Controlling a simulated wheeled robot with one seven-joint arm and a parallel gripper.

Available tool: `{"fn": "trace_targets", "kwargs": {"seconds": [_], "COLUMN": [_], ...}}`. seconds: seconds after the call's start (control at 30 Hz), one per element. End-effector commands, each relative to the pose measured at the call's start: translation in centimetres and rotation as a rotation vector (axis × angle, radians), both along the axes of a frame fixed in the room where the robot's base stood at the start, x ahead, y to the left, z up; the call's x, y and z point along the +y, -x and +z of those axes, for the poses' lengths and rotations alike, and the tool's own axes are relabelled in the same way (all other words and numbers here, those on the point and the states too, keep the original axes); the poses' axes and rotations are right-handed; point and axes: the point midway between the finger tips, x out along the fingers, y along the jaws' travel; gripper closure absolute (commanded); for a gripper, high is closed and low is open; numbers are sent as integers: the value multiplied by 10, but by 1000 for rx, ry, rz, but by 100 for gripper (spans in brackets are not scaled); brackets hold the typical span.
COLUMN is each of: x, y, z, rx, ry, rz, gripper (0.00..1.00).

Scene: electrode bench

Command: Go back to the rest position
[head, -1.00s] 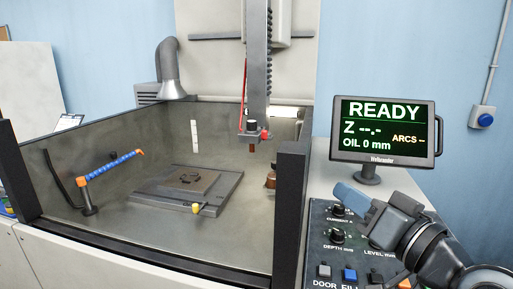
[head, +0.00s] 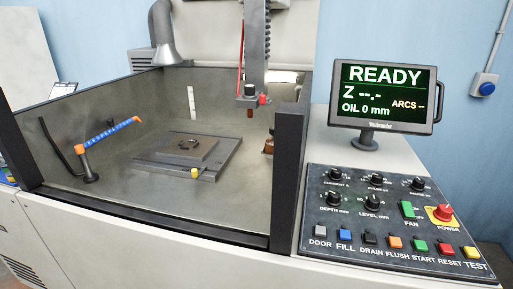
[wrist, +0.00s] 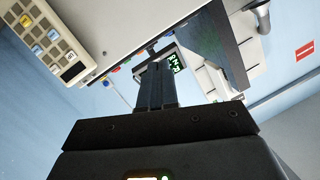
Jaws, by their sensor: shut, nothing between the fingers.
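My gripper (wrist: 155,70) shows in the wrist view, with its two dark fingers together and nothing held between them. It is clear of the objects around it in that view. My arm and gripper are out of the head view. The control panel (head: 325,235) of the machine is fully visible in the head view, with its knobs, a row of coloured buttons and a red POWER knob. The screen (head: 383,95) above it reads READY, Z --.-, OIL 0 mm. The screen also shows, tilted, beyond my fingers in the wrist view (wrist: 174,63).
The open tank (head: 70,204) holds a workpiece on a plate (head: 150,162), an orange and blue nozzle (head: 110,135) and the hanging spindle head (head: 252,98). A beige keypad device (wrist: 45,35) and a red sign (wrist: 305,51) appear in the wrist view.

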Motion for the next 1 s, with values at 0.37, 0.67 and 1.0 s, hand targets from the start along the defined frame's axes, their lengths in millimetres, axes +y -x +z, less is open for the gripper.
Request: {"fn": "trace_targets", "kwargs": {"seconds": [0.37,0.67,1.0], "x": [-37,-41,-41], "y": [109,118,118], "z": [8,11,11], "rx": [92,95,95], "ry": [330,370,370], "rz": [127,149,149], "gripper": [100,100,100]}}
